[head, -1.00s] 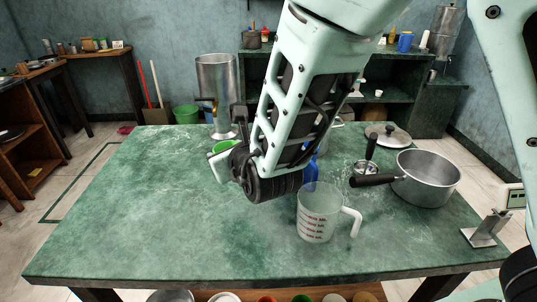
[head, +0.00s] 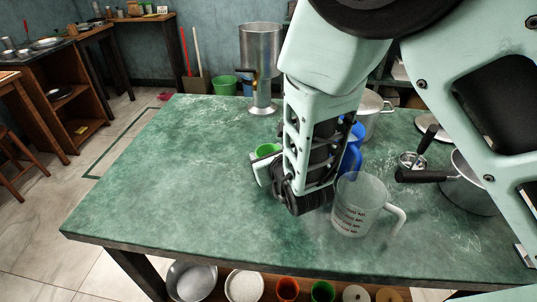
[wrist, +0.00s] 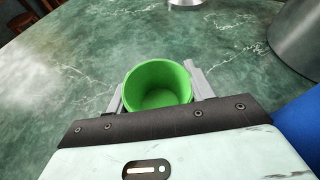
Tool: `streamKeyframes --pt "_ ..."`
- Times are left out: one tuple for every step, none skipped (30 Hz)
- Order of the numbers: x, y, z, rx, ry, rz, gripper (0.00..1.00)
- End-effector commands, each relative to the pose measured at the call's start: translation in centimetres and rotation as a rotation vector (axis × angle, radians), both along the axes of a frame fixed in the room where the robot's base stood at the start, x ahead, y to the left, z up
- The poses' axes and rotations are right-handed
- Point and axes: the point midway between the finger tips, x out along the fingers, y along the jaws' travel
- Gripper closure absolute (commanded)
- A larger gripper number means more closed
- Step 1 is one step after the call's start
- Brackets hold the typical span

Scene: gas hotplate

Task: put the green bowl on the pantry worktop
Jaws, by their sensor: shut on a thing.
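The green bowl (head: 266,150) is a small, plain round cup-like bowl, partly hidden behind my wrist in the head view. In the wrist view the bowl (wrist: 158,84) sits upright between the two grey fingers of my gripper (wrist: 157,92), one on each side of it. My gripper is shut on the bowl, over the green marbled table (head: 180,170). I cannot tell whether the bowl's base touches the table. Which surface is the pantry worktop is not clear from these frames.
A measuring jug (head: 358,204) and a blue object (head: 352,155) stand close to the right of my wrist. A metal urn (head: 261,65) stands behind. The table's left is clear. Wooden counters (head: 60,100) stand at far left.

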Motion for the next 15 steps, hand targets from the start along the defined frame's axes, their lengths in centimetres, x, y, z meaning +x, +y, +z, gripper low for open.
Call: streamKeyframes --pt "0.02 0.02 -0.11 0.0 -0.001 0.0 0.69" --pt "0.02 0.02 -0.11 0.002 -0.002 0.0 0.69" --pt "0.02 0.03 -0.08 0.002 -0.002 0.0 0.69" --pt "0.03 0.03 -0.07 0.002 -0.002 0.0 0.69" --pt "0.03 0.02 -0.07 0.002 -0.002 0.0 0.69" --pt "0.02 0.02 -0.07 0.002 -0.002 0.0 0.69" --pt "0.03 0.02 -0.08 0.002 -0.002 0.0 0.69" --pt "0.03 0.01 -0.13 0.002 -0.002 0.0 0.69" --pt "0.03 0.0 -0.26 0.002 -0.002 0.0 0.69" --pt "0.04 -0.01 -0.39 0.001 -0.001 -0.001 0.69" --pt "0.04 -0.01 -0.5 0.001 -0.002 -0.001 0.69" --pt "0.03 0.0 -0.32 0.001 -0.002 -0.001 0.36" --pt "0.04 0.0 -0.31 0.001 -0.002 -0.001 0.28" --pt "0.03 0.0 -0.3 0.001 -0.002 -0.001 0.25" --pt "0.03 0.0 -0.3 0.001 -0.001 -0.001 0.25"
